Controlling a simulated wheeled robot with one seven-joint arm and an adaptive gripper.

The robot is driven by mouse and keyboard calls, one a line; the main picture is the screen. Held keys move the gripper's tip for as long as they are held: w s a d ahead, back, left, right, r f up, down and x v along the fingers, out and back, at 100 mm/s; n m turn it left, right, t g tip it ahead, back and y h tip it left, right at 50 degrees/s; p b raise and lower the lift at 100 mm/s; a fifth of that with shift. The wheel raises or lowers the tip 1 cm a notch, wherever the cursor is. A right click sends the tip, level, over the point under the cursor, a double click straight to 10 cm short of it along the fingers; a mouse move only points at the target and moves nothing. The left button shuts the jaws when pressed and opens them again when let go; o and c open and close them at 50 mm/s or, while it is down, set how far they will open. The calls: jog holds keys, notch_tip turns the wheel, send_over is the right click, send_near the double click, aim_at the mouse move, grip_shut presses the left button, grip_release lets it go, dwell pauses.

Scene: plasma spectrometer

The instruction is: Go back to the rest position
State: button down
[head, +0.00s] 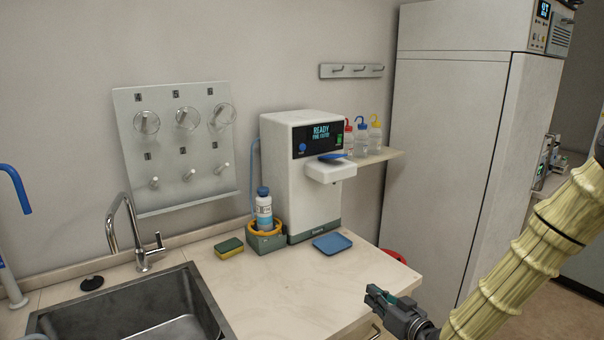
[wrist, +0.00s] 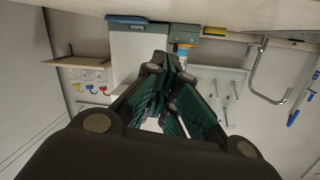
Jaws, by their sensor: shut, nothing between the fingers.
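My gripper (head: 376,293) is in front of the counter's right front edge in the head view, at the end of my arm, which comes in from the right. It is empty and apart from everything around it. In the wrist view my gripper (wrist: 170,62) shows its dark fingers with green inner pads, close together at their tips. The wrist picture looks upside down, with the counter at its top.
A white dispenser (head: 276,180) stands on the counter (head: 290,290), with a blue tray (head: 332,243), a bottle (head: 264,212) and a sponge (head: 229,248) near it. A sink (head: 140,318) is at left. A tall cabinet (head: 455,160) stands behind my arm.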

jog(key=s+f+m+g+h, duration=0.15)
jog(key=s+f+g, duration=0.25)
jog(key=s+f, duration=0.65)
jog(key=s+f+m+g+h, duration=0.1)
jog(key=s+f+g+h, duration=0.2)
jog(key=s+f, duration=0.75)
jog(key=s+d+f+g+h, duration=0.1)
jog(key=s+f+g, duration=0.1)
jog(key=s+f, duration=0.2)
jog(key=s+d+f+g+h, duration=0.1)
jog(key=s+f+g, duration=0.2)
jog(key=s, duration=0.7)
jog(key=s+d+f+m+g+h, duration=0.1)
jog(key=s+f+g, duration=0.1)
jog(key=s+f, duration=0.3)
jog(key=s, duration=0.2)
jog(key=shift+s+d, duration=0.4)
